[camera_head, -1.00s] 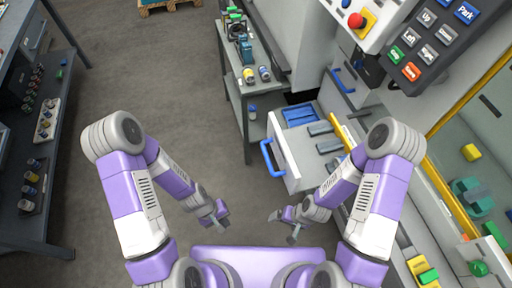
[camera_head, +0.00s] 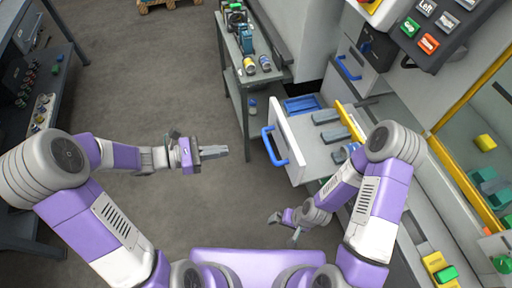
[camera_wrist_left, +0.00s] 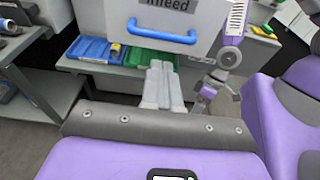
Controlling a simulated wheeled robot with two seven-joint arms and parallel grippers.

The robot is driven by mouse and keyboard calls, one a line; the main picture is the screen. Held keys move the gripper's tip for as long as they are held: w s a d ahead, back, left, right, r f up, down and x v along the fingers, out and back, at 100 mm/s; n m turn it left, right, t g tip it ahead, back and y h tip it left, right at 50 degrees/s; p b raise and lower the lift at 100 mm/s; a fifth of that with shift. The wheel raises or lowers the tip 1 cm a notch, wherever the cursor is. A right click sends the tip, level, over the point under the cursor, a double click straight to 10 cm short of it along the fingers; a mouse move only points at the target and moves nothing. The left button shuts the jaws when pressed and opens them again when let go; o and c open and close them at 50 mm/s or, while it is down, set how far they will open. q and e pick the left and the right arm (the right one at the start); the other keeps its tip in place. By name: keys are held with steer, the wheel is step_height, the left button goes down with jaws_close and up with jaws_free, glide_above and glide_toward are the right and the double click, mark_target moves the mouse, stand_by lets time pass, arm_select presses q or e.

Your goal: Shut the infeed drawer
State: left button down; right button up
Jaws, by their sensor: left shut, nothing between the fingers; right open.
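The infeed drawer (camera_head: 290,150) stands pulled out from the cabinet at the right, with a blue bar handle (camera_head: 270,146) on its white front. In the left wrist view its front (camera_wrist_left: 190,14) carries a partly cut-off label, with the blue handle (camera_wrist_left: 160,34) below. My left gripper (camera_head: 226,152) is shut and empty, its fingers pointing right toward the handle across a gap. Its closed fingers (camera_wrist_left: 162,80) show below the handle in the left wrist view. My right gripper (camera_head: 284,226) is open and hangs low in front of the drawer, near my body.
A grey side table (camera_head: 237,75) with cans and a green-topped item stands left of the drawer. A control panel (camera_head: 425,30) with coloured buttons overhangs at the upper right. A dark shelf (camera_head: 60,110) is at the left. The floor between is clear.

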arm_select(q)
steer(key=b+x, duration=0.2)
steer(key=x, duration=0.9)
steer(key=shift+d, duration=0.35)
steer(key=shift+d, duration=0.1)
